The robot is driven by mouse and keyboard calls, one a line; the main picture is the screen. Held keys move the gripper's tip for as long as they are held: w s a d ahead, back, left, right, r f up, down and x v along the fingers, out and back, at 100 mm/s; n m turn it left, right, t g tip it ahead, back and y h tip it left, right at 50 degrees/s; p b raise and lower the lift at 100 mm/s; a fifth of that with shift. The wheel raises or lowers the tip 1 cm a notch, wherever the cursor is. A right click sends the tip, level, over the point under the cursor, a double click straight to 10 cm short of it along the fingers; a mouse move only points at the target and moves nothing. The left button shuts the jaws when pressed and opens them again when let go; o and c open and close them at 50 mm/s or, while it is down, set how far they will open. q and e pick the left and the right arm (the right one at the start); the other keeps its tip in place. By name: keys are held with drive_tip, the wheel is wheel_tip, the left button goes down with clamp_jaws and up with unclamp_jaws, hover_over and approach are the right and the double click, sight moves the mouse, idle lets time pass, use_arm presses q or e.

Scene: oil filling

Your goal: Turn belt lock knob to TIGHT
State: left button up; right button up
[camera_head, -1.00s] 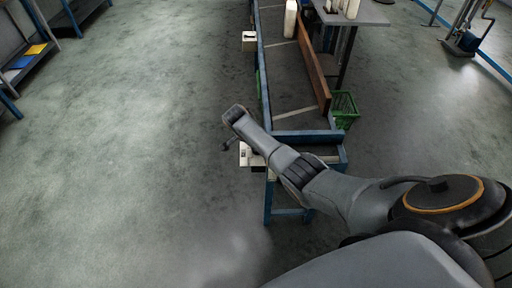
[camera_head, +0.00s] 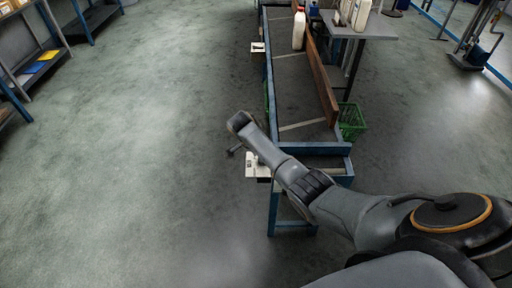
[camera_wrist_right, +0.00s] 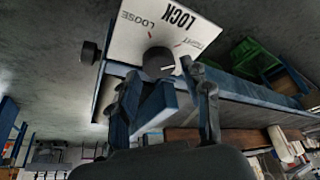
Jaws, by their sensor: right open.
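The belt lock knob (camera_wrist_right: 158,62) is a dark round knob on a white panel (camera_wrist_right: 127,44) marked LOCK, LOOSE and TIGHT in the right wrist view. A short white mark on the knob points to the right, on the TIGHT side. My right gripper (camera_wrist_right: 164,90) is open, with one finger to each side below the knob, which stands between and beyond them. I cannot tell whether a finger touches it. In the head view the panel (camera_head: 251,168) shows beside my right arm, which hides the knob and gripper. My left gripper is out of view.
The panel sits at the near end of a blue-framed conveyor (camera_head: 310,149). A dark knob (camera_wrist_right: 90,52) sticks out at the panel's side. A green basket (camera_head: 351,122) stands to the right, and a white bottle (camera_head: 299,30) is farther back. The floor on the left is clear.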

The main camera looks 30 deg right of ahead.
drive_tip(key=v, duration=1)
drive_tip(key=shift+f, duration=0.15)
